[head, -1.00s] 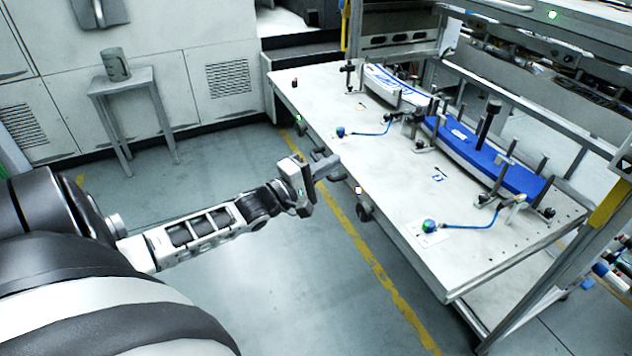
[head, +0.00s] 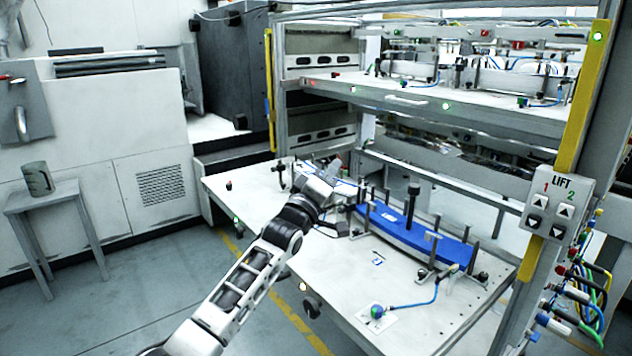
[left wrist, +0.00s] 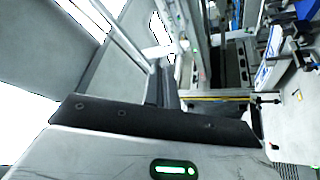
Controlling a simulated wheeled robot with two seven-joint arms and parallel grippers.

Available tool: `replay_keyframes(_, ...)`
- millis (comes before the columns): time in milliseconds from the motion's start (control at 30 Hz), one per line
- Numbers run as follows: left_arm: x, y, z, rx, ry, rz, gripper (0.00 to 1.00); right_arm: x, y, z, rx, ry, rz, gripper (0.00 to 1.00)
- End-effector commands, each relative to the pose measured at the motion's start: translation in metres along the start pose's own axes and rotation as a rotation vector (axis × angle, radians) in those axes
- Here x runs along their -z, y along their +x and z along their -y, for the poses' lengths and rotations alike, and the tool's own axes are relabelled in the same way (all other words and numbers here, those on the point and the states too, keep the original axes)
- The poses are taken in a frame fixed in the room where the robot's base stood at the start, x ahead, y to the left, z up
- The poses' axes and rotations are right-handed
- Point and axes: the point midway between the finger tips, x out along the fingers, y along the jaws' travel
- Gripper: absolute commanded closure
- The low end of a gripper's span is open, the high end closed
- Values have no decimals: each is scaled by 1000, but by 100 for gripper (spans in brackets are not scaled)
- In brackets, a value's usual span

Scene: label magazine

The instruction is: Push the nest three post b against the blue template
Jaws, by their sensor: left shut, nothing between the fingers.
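The blue template (head: 400,230) is a long curved blue strip on the white table, right of centre in the head view. Several upright grey posts stand along it, among them a front post (head: 367,214) near its left end and a taller dark-topped post (head: 411,205) at its middle. I cannot tell which is nest three post b, or whether any touches the template. My left gripper (head: 338,185) is over the table, at the template's left end, and covers part of the table behind it. Its fingers are shut and empty. My right gripper is out of view.
The table (head: 345,275) has a blue-green knob (head: 377,311) with a blue hose at its front right. A loaded shelf (head: 450,108) hangs above the back. A LIFT button panel (head: 548,208) is on the right post. A small stand (head: 45,198) holds a grey cylinder at left.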

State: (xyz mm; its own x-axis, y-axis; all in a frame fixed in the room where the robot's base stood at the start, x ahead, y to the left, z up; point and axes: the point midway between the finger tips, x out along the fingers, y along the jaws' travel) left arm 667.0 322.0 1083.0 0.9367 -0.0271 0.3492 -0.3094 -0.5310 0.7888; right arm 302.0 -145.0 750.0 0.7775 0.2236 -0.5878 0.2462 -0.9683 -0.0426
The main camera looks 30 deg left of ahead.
Motion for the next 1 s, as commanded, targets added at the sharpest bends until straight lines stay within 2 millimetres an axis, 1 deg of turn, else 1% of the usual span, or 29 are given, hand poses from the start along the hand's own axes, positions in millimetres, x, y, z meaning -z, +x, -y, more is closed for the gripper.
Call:
replay_keyframes(33, -4, 1, 5, 34, 106, 18, 100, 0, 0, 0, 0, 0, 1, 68)
replay_keyframes(133, -14, -1, 19, 104, 332, 69, 100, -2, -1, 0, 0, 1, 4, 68)
replay_keyframes(267, -28, -11, 41, 186, 622, 162, 100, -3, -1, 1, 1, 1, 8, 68)
replay_keyframes(367, -45, -27, 61, 237, 835, 259, 100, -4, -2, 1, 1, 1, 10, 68)
replay_keyframes(467, -70, -56, 85, 274, 1040, 387, 100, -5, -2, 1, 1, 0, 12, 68)
replay_keyframes(500, -85, -75, 96, 282, 1116, 454, 100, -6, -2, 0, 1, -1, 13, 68)
replay_keyframes(533, -97, -90, 103, 283, 1159, 500, 100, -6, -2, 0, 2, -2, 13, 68)
replay_keyframes(567, -108, -105, 108, 281, 1187, 538, 100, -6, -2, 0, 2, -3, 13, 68)
replay_keyframes(600, -122, -125, 114, 277, 1209, 583, 100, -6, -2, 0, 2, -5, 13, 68)
replay_keyframes(667, -143, -155, 119, 268, 1222, 643, 100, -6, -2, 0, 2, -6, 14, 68)
replay_keyframes(700, -157, -177, 121, 262, 1218, 681, 100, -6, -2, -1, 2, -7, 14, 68)
replay_keyframes(733, -168, -194, 122, 257, 1209, 707, 100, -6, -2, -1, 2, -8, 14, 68)
replay_keyframes(767, -178, -213, 122, 254, 1197, 734, 100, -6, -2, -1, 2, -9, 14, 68)
replay_keyframes(800, -191, -238, 121, 249, 1176, 768, 100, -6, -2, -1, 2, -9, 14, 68)
replay_keyframes(867, -210, -278, 116, 245, 1135, 819, 100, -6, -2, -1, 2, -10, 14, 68)
replay_keyframes(900, -222, -306, 111, 243, 1105, 853, 100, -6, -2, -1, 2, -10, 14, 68)
replay_keyframes(967, -235, -346, 102, 246, 1058, 899, 100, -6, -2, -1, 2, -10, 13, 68)
replay_keyframes(1000, -242, -369, 94, 249, 1028, 926, 100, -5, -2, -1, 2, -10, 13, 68)
